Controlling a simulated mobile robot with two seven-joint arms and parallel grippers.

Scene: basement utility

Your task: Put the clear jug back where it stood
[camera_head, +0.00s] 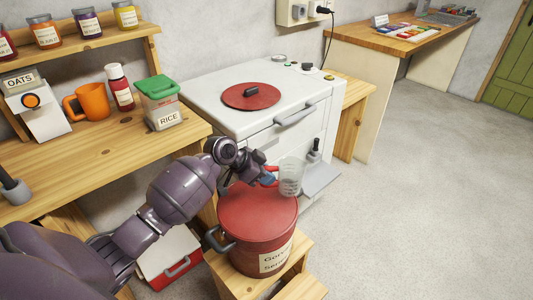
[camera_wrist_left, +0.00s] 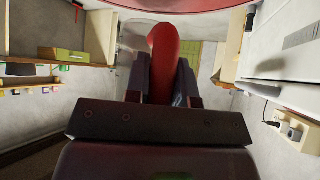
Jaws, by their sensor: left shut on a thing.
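The clear jug (camera_head: 291,178) has a red handle (camera_head: 271,169) and is held beside the upper right rim of a big red pot (camera_head: 258,217). I cannot tell how much of it overhangs the pot. My left gripper (camera_head: 265,176) is shut on the jug's handle. In the left wrist view the red handle (camera_wrist_left: 164,62) stands between the two dark fingers, and part of the clear jug (camera_wrist_left: 133,38) shows behind it. My right gripper is not in view.
The labelled pot stands on a wooden stool (camera_head: 228,283). Behind is a white stove (camera_head: 215,88) with a red round lid (camera_head: 250,96). A wooden counter (camera_head: 125,150) at left holds an orange mug (camera_head: 91,101) and a rice tub (camera_head: 160,102). Open floor (camera_head: 420,190) lies at right.

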